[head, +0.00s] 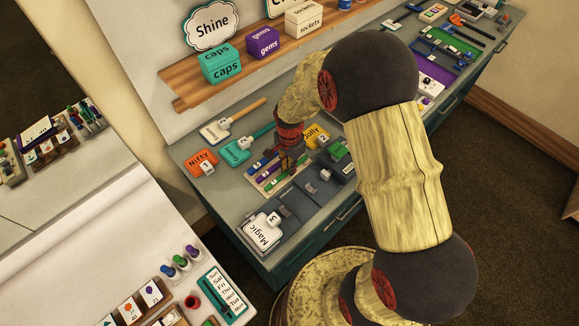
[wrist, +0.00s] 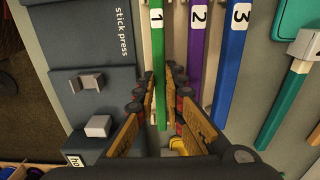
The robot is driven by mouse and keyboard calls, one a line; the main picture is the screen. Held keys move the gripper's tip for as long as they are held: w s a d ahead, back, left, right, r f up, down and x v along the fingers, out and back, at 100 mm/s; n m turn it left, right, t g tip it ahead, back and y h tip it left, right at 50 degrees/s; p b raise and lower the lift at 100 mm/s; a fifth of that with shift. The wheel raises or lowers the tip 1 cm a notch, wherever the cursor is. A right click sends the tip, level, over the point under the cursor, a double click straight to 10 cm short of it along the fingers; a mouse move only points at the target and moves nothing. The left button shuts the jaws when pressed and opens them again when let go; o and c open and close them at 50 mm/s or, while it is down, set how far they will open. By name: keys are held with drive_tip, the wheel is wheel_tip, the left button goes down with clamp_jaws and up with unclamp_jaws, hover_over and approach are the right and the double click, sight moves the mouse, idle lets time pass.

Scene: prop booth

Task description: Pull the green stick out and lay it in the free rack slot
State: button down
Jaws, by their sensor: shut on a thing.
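My gripper (wrist: 162,75) is shut on the green stick (wrist: 155,35), which bears the number 1. The fingers sit on its two long sides, and its near end shows between them. In the head view my gripper (head: 290,158) points down over the pale stick rack (head: 262,183). In the wrist view the green stick lines up with the rack's left slot, beside the purple stick (wrist: 197,55) marked 2 and the blue stick (wrist: 231,55) marked 3. I cannot tell whether the green stick rests in the slot or is slightly above it.
The dark grey stick press (wrist: 108,50) stands close to the left of the fingers in the wrist view. A teal-handled tool (wrist: 285,100) lies at the right. In the head view Nitty (head: 201,160) and Magic (head: 262,232) signs lie around the rack.

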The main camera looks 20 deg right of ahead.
idle(0.8)
drive_tip(key=c, duration=1.8)
unclamp_jaws()
drive_tip(key=c, duration=0.3)
drive_tip(key=shift+r+p, duration=2.75)
drive_tip(key=shift+r, duration=1.2)
